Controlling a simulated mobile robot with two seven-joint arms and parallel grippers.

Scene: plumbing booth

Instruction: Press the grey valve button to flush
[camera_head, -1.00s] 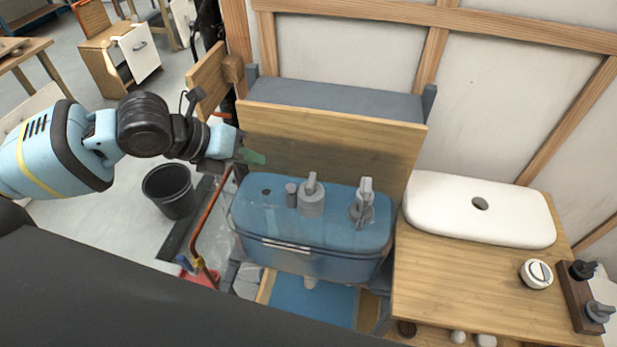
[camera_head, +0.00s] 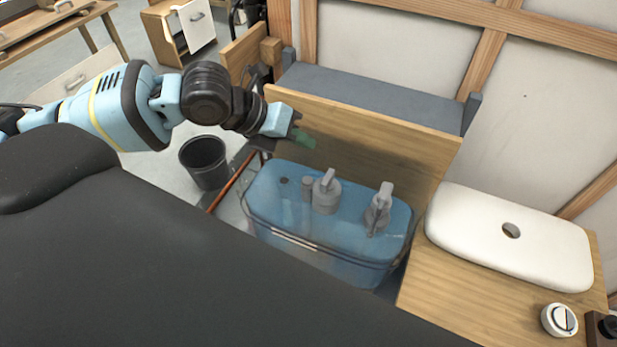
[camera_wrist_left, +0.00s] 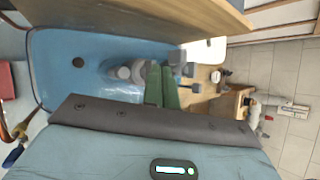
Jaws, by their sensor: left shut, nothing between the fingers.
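An open blue cistern tank (camera_head: 300,250) filled with water stands before a wooden board. A grey valve (camera_head: 325,192) with a raised top stands in its middle, beside a shorter grey cylinder (camera_head: 308,188). A second grey fitting (camera_head: 378,210) stands to the right. My left gripper (camera_head: 304,139) is shut and empty, above the tank's back left part, up and left of the middle valve and apart from it. In the left wrist view its green fingers (camera_wrist_left: 161,88) overlap the grey fittings, and the valve (camera_wrist_left: 130,72) is partly hidden. My right gripper is not in view.
A white tank lid (camera_head: 510,240) with a hole lies on the wooden bench (camera_head: 440,300) at the right. A round white button (camera_head: 559,319) sits near it. The wooden board (camera_head: 390,140) rises close behind the tank. A black bucket (camera_head: 203,160) stands on the floor at left.

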